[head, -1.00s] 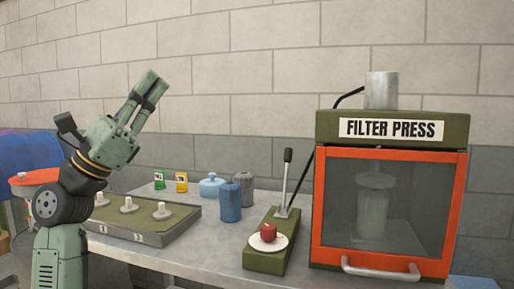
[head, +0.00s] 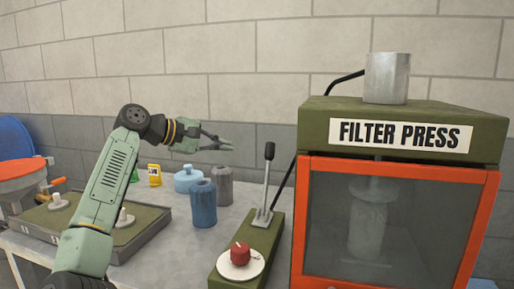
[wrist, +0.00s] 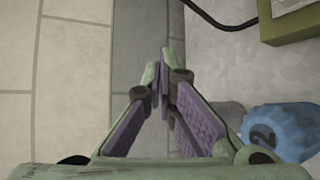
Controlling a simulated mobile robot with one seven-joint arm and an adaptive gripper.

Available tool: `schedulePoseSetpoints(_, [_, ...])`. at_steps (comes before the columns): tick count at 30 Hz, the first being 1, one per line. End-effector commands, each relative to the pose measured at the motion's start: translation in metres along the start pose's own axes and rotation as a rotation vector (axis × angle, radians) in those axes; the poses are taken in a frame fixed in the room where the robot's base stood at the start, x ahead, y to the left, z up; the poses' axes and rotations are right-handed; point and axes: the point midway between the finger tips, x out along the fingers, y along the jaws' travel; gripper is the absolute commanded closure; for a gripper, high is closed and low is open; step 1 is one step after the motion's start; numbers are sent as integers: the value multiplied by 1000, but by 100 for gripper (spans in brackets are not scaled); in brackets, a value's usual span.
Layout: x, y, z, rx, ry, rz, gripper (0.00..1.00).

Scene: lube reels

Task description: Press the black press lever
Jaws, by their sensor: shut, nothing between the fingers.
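The black press lever (head: 268,165) has a black grip on a thin metal rod. It stands nearly upright on a green control base (head: 229,284), left of the filter press (head: 404,135). A red knob (head: 240,253) on a white disc sits at the front of that base. My gripper (head: 229,144) is shut and empty, pointing right, above the canisters and left of the lever grip, apart from it. In the wrist view my gripper (wrist: 165,75) shows its fingertips together. The lever is not visible in the wrist view.
A blue canister (head: 202,204), a grey canister (head: 222,183) and a light blue pot (head: 187,179) stand below my gripper. The blue one also shows in the wrist view (wrist: 278,128). A black hose (head: 345,77) runs behind the press. A tray (head: 152,227) lies left.

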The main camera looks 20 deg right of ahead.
Motion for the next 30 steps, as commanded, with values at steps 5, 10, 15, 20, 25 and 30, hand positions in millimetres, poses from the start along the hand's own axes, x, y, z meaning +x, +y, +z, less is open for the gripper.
schedulePoseSetpoints(5, [0, 0, 0, -1, -1, 2, 100])
schedulePoseSetpoints(10, [7, 1, 1, -2, -3, 2, 100])
schedulePoseSetpoints(15, [34, 2, 2, -3, -6, 2, 100])
schedulePoseSetpoints(20, [69, 3, 3, -3, -6, 3, 100])
schedulePoseSetpoints(25, [103, 3, 4, -2, -5, 3, 100])
schedulePoseSetpoints(30, [92, 1, 23, 0, -3, 4, 100])
